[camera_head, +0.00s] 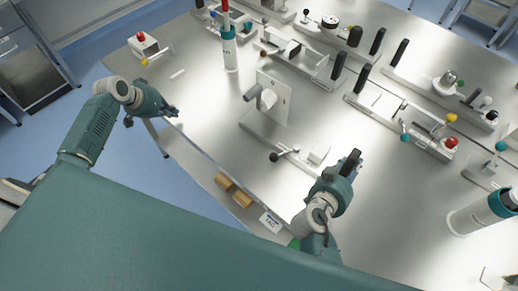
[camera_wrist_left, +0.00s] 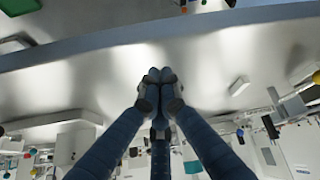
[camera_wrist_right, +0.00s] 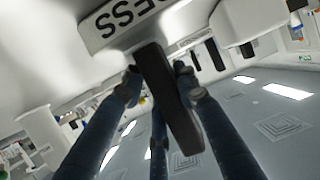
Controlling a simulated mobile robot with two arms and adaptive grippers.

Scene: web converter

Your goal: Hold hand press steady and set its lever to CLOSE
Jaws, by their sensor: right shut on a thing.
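My right gripper (camera_head: 350,165) is shut on an upright black handle (camera_wrist_right: 172,100). A plate with lettering ending in "ESS" (camera_wrist_right: 122,20) shows close behind this handle in the right wrist view. In the head view a long metal base (camera_head: 258,128) lies left of my right gripper. A thin lever with a black knob (camera_head: 273,157) and a pale block (camera_head: 318,153) are at its front right end. The lever's marks are too small to read. My left gripper (camera_head: 174,112) is empty at the table's left edge, away from the lever. Its fingertips meet in the left wrist view (camera_wrist_left: 160,76).
An upright plate with a grey roller (camera_head: 268,98) stands behind the lever. A teal-capped bottle (camera_head: 229,50) stands at the back left. A red-button box (camera_head: 143,43) is at the left corner. Devices with black handles fill the back right.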

